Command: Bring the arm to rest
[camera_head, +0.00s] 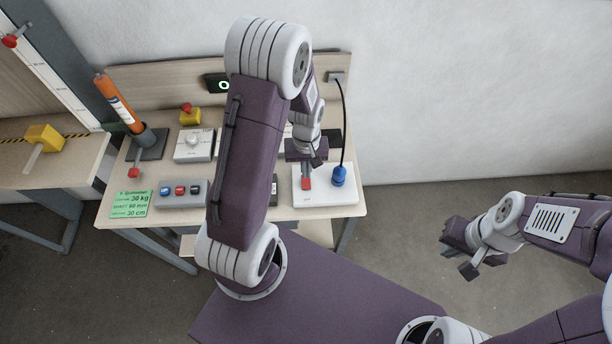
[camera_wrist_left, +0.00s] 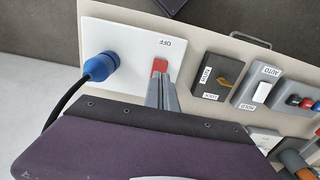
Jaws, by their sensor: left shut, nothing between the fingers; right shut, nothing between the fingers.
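My left arm reaches over the workbench from the left. Its gripper (camera_head: 312,164) is shut and empty, close above a white panel (camera_head: 334,198) with a red switch (camera_head: 306,184). In the left wrist view the shut fingers (camera_wrist_left: 162,90) point at the red switch (camera_wrist_left: 159,66), next to an "OFF" label. I cannot tell whether they touch it. My right gripper (camera_head: 460,252) is shut and empty, over open floor to the right of the bench.
A blue plug (camera_head: 339,176) with a black cable sits on the white panel; it also shows in the left wrist view (camera_wrist_left: 99,67). A button box (camera_head: 181,193), a green card (camera_head: 131,204) and an orange tool (camera_head: 119,103) in a holder stand at the left. My left arm hides the bench middle.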

